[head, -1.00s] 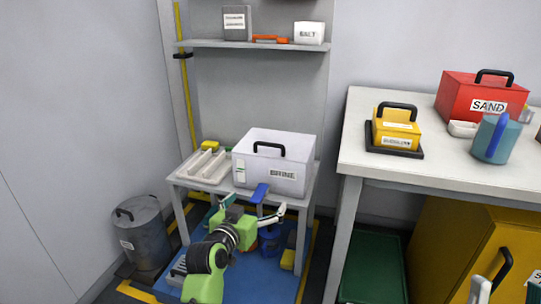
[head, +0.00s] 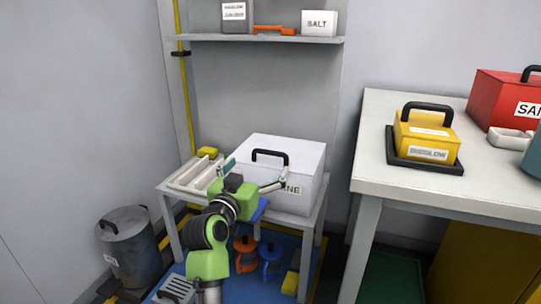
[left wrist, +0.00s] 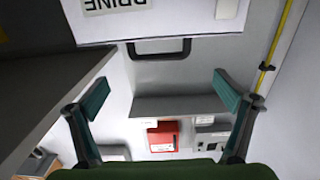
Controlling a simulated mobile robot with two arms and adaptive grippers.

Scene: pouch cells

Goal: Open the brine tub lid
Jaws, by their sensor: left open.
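The white brine tub (head: 301,203) stands on a small grey table, its label partly covered by my arm. Its white lid (head: 300,150) is on and looks closed, with a black handle (head: 270,153) at its near side. My left gripper (head: 254,176) is open and empty, in front of the tub just below the handle in the picture. In the left wrist view the tub (left wrist: 185,18) is upside down at the top, and the handle (left wrist: 159,57) lies beyond and between the open teal fingers (left wrist: 162,96), apart from them. My right gripper is not in view.
A grey tray (head: 190,174) and a yellow block (head: 208,152) sit left of the tub. A shelf (head: 260,40) hangs above with free space between. A white table (head: 400,194) at right holds a yellow box (head: 428,139). A grey bin (head: 130,250) stands at left.

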